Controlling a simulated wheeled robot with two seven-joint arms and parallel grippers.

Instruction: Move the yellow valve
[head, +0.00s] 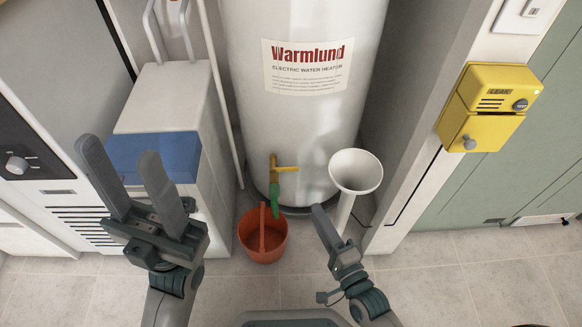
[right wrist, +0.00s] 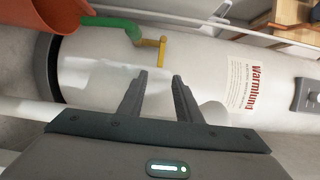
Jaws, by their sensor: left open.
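The yellow valve (head: 286,169) sits low on the front of the white water heater (head: 300,120), its handle pointing right, above a green hose (head: 274,196). In the right wrist view the valve (right wrist: 162,48) shows above the fingertips, apart from them. My right gripper (head: 321,212) is below and right of the valve in the head view. In the right wrist view its fingers (right wrist: 160,74) are spread with nothing seen held between them.
An orange bucket (head: 263,250) stands on the floor under the hose. A white funnel (head: 355,172) stands right of the valve, close to my right gripper. A white cabinet (head: 165,98) is at left. A yellow leak alarm box (head: 490,105) hangs at right. The tiled floor at right is clear.

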